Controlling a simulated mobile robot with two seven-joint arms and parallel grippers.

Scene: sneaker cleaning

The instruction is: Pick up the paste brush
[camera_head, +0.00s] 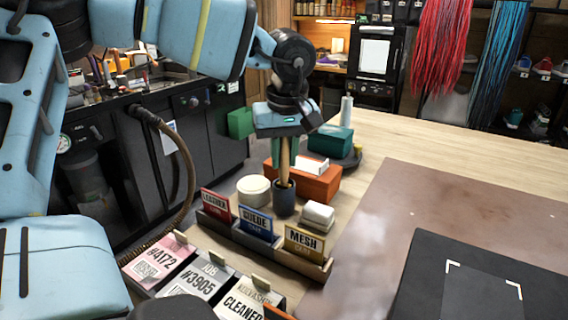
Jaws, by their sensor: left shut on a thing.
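The paste brush (284,172) shows as a tan wooden handle standing nearly upright in a dark cup (284,204). The lower end of the brush is hidden inside the cup. My left gripper (284,155) points down from above and is shut on the upper part of the handle. My right gripper is not in view.
Card holders marked leather (216,203), suede (255,221) and mesh (304,240) stand in front of the cup. A round white tin (253,190) is left of it, a white block (318,213) right. An orange box (318,184) is behind. A dark mat (410,290) lies right.

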